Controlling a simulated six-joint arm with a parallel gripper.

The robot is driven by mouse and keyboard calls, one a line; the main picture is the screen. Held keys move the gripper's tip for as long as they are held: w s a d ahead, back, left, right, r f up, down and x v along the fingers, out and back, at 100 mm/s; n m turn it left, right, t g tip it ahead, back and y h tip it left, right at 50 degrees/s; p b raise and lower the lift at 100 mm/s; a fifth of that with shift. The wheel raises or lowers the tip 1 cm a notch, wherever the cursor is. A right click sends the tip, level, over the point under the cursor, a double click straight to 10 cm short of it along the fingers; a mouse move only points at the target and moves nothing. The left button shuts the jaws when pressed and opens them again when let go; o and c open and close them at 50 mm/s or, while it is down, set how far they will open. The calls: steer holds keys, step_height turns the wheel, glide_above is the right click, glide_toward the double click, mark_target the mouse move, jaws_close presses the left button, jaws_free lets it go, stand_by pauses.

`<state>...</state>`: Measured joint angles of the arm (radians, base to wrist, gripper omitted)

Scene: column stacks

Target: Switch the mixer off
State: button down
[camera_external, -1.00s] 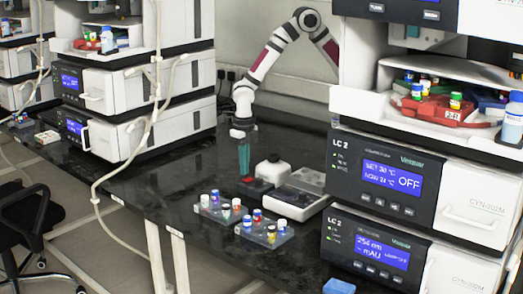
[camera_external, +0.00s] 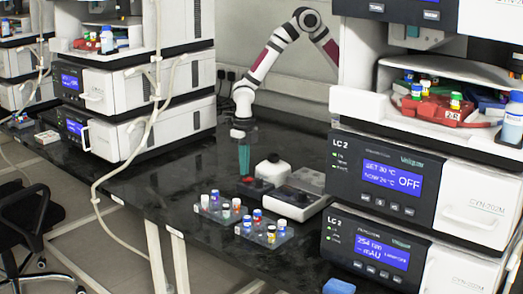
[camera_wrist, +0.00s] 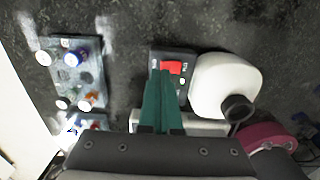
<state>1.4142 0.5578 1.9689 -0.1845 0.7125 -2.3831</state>
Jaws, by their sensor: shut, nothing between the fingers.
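The mixer has a white rounded body (camera_wrist: 222,82) with a black round cup (camera_wrist: 238,108) on top. In the external view its white body (camera_external: 272,168) stands right of my gripper. Its dark switch base (camera_wrist: 186,57) carries a red rocker switch (camera_wrist: 172,68), which also shows as a red patch in the external view (camera_external: 247,179). My gripper (camera_wrist: 163,75) has teal fingers closed together with nothing between them. It points down, with its tips at or just over the red switch's near left edge; I cannot tell whether they touch. The fingers hide part of the base.
Two racks of capped vials (camera_external: 222,208) (camera_external: 264,230) stand in front. A grey-white device (camera_external: 301,194) sits right of the mixer, near the stacked LC 2 units (camera_external: 384,181). A blue block (camera_external: 339,286) lies at the front edge. Dark counter left of the gripper is free.

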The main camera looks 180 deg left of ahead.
steer(key=shift+f, duration=1)
stand_by(0.5)
steer(key=shift+r, duration=2.5)
steer(key=w+a+r+m, duration=0.3)
steer(key=w+a+r, duration=0.1)
steer(key=w+a, duration=0.35)
steer(key=w+a+r+m, duration=0.2)
steer(key=w+a+r, duration=0.35)
steer(key=a, duration=0.35)
steer(key=s+a+r+m+y, duration=0.1)
steer(key=s+a+m, duration=0.2)
steer(key=a, duration=0.8)
steer(key=s+a+r+m, duration=0.2)
steer(key=a+m, duration=0.4)
steer(key=a, duration=0.6)
steer(key=shift+s+a+y, duration=0.3)
steer(key=shift+s+y, duration=0.1)
steer(key=shift+s, duration=0.1)
